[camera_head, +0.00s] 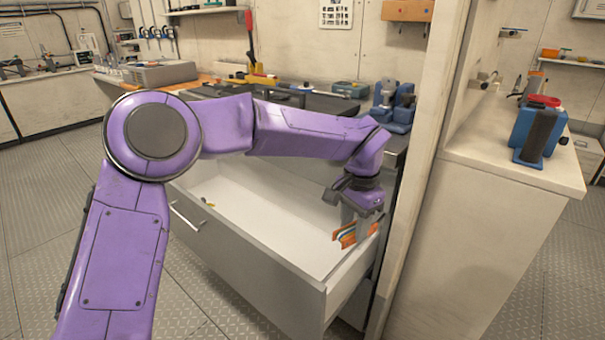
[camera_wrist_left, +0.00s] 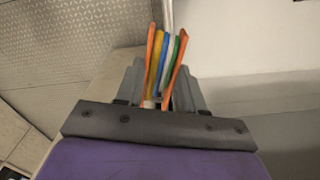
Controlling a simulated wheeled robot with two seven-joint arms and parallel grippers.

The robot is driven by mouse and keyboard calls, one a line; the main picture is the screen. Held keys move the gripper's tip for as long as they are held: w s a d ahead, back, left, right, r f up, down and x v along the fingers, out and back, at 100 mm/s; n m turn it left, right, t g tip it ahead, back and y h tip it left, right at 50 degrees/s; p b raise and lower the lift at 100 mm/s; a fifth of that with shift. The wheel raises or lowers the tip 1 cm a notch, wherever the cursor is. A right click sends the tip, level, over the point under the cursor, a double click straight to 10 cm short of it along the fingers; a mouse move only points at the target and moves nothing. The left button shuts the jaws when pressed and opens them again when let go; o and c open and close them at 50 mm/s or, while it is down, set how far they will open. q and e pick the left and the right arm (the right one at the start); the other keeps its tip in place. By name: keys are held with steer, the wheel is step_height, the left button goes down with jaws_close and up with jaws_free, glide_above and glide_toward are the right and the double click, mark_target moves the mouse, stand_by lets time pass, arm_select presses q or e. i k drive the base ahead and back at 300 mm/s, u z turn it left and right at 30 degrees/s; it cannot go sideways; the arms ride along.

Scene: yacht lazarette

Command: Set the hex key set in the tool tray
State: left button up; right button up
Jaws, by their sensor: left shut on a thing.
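The hex key set (camera_head: 344,238) has an orange holder with coloured keys. It is in my left gripper (camera_head: 358,218), which points down over the right end of the open drawer. In the left wrist view the hex key set (camera_wrist_left: 163,62) shows orange sides with yellow, blue, white and green keys between them, and the left gripper (camera_wrist_left: 162,88) is shut on it. I cannot tell which thing is the tool tray; a small teal open-looking box (camera_head: 350,89) stands on the workbench behind my arm. My right gripper is not in view.
The open white drawer (camera_head: 265,210) is mostly bare inside, with a small yellowish thing (camera_head: 208,203) at its left. A pale wall post (camera_head: 425,160) stands close right of my gripper. Blue tools (camera_head: 395,100) stand on the workbench. A side counter (camera_head: 480,140) holds a blue container (camera_head: 540,130).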

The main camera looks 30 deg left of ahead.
mark_target(325, 108)
steer(key=u, duration=0.55)
steer(key=k, duration=1.25)
steer(key=u, duration=0.8)
steer(key=i, duration=1.25)
steer(key=z, duration=0.85)
